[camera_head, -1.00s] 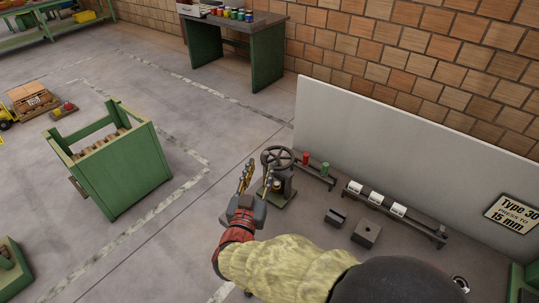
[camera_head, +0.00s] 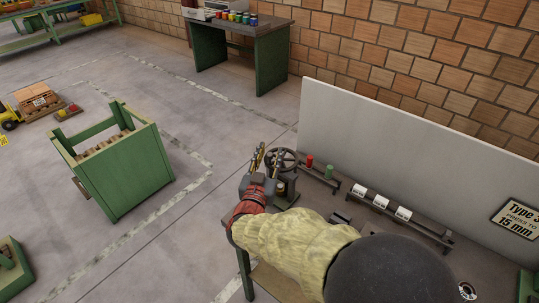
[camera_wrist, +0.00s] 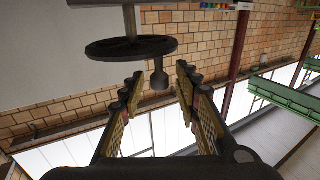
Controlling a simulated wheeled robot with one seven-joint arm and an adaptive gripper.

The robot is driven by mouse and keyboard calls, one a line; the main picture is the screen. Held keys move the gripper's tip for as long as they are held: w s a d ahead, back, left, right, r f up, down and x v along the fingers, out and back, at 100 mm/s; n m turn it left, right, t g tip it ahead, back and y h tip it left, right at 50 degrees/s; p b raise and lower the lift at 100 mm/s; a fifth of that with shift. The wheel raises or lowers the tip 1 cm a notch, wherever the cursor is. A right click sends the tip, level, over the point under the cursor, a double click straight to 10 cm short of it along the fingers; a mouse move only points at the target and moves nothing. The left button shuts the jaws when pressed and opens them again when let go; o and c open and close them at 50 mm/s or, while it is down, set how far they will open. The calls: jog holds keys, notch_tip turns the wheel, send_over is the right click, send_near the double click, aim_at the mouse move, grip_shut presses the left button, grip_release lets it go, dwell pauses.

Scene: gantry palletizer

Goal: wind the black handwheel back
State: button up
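The black handwheel (camera_head: 288,153) sits on its press stand at the near-left end of the bench. In the wrist view its dark rim (camera_wrist: 131,47) and shaft fill the upper left. A short crank handle (camera_wrist: 160,79) juts from the rim toward the gap between my fingers. My gripper (camera_head: 265,160) is beside the wheel, on its left in the head view. Its two fingers are apart and nothing is clasped between them in the wrist view (camera_wrist: 169,78). I cannot tell whether a finger touches the handle.
A rail with red and green buttons (camera_head: 318,169) and a rack of white-labelled drums (camera_head: 381,202) stand right of the press. A grey panel (camera_head: 400,145) backs the bench. A green crate (camera_head: 128,174) stands left, with open floor between.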

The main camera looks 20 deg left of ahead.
jog(key=shift+c, duration=1.2)
grip_shut()
